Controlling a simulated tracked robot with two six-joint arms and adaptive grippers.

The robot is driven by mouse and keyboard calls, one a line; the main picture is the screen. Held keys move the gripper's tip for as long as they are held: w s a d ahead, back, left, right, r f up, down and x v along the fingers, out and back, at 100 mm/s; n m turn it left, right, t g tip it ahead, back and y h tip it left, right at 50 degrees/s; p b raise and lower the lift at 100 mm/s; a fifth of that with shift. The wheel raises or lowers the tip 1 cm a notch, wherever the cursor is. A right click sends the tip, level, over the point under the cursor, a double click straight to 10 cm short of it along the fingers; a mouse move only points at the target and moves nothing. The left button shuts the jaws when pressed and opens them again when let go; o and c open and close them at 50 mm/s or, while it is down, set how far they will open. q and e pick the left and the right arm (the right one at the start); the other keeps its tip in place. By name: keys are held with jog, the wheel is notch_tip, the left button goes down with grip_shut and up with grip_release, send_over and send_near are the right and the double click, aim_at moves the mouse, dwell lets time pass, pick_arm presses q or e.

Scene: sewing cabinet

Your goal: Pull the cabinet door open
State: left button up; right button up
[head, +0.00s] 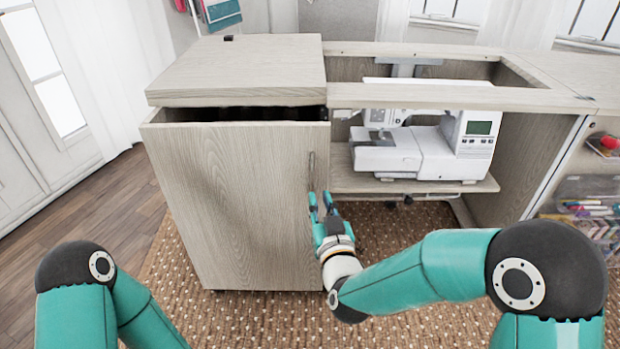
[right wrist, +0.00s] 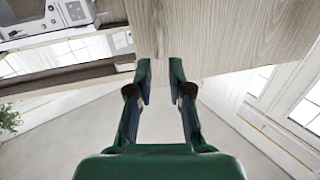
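The cabinet door (head: 235,205) is a pale wood-grain panel at the left of the head view. A dark gap shows between its top edge and the cabinet top (head: 240,70). A slim upright handle (head: 311,172) sits near the door's right edge. My right gripper (head: 320,200) is just below the handle, fingers pointing up toward it. In the right wrist view the gripper (right wrist: 160,68) is open and empty, with the handle (right wrist: 159,28) ahead, roughly in line with the gap between the fingertips. Whether they touch it cannot be told. My left gripper is out of view.
A white sewing machine (head: 430,140) stands on a shelf (head: 410,182) right of the door, under an open frame. Clear bins (head: 590,205) stand at the far right. A brown woven rug (head: 200,300) covers the floor before the door, with no loose objects visible.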

aim_at(313, 177)
jog(key=w, duration=0.3)
jog(key=w+a+b, duration=0.1)
jog(key=w, duration=0.5)
jog(key=shift+w+a, duration=0.15)
jog(key=shift+a, duration=0.25)
grip_shut()
